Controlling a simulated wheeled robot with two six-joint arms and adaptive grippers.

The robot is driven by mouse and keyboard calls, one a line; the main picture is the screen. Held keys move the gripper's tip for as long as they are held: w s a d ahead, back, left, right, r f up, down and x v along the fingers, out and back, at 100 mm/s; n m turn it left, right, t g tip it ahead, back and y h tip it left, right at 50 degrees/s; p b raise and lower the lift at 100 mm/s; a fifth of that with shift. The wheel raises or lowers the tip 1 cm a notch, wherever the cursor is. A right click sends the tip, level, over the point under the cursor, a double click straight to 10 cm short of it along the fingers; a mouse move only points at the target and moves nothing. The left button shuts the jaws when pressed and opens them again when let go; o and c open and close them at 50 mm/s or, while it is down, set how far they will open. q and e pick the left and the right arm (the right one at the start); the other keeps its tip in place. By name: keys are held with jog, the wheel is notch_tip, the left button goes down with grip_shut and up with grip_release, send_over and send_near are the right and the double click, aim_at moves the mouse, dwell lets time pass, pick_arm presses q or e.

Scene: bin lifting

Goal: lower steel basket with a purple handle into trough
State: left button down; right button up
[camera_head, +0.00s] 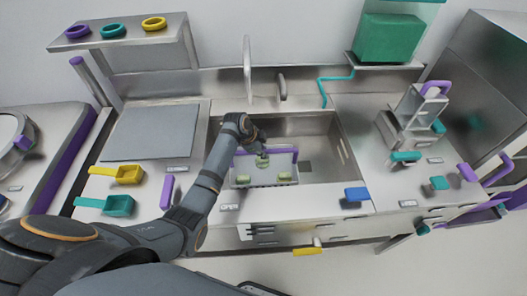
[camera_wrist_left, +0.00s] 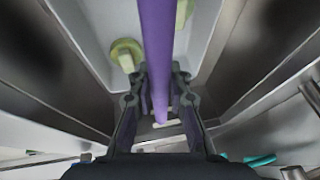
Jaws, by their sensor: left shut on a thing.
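The steel basket (camera_head: 263,184) has a purple handle (camera_head: 284,151) and holds several pale green pieces. It shows over the left front part of the trough (camera_head: 325,165), a steel sink basin; I cannot tell how high it is above the trough floor. My left gripper (camera_head: 263,153) is at the handle above the basket. In the left wrist view the handle (camera_wrist_left: 157,45) runs between the two fingers of the gripper (camera_wrist_left: 158,85), shut on it. Part of the basket's inside and green pieces show below. My right gripper is not in view.
A faucet (camera_head: 247,70) rises behind the trough. A blue block (camera_head: 356,194) lies at its front right edge. Yellow (camera_head: 129,174) and teal (camera_head: 118,206) scoops lie on the left counter. A steel machine (camera_head: 412,118) stands at right. The trough's right half looks clear.

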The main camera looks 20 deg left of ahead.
pick_arm(q)
jog(key=shift+f, duration=0.55)
dwell(0.4)
jog(key=c, duration=1.2)
grip_release()
jog(key=shift+o, duration=0.8)
jog(key=shift+f, duration=0.1)
jog(key=o, duration=1)
jog(key=shift+o, duration=0.2)
jog(key=shift+r, duration=0.2)
notch_tip(320, 180, up, 14)
jog(key=p, duration=1.2)
jog(key=shift+p, duration=0.35)
jog(key=shift+f, duration=0.2)
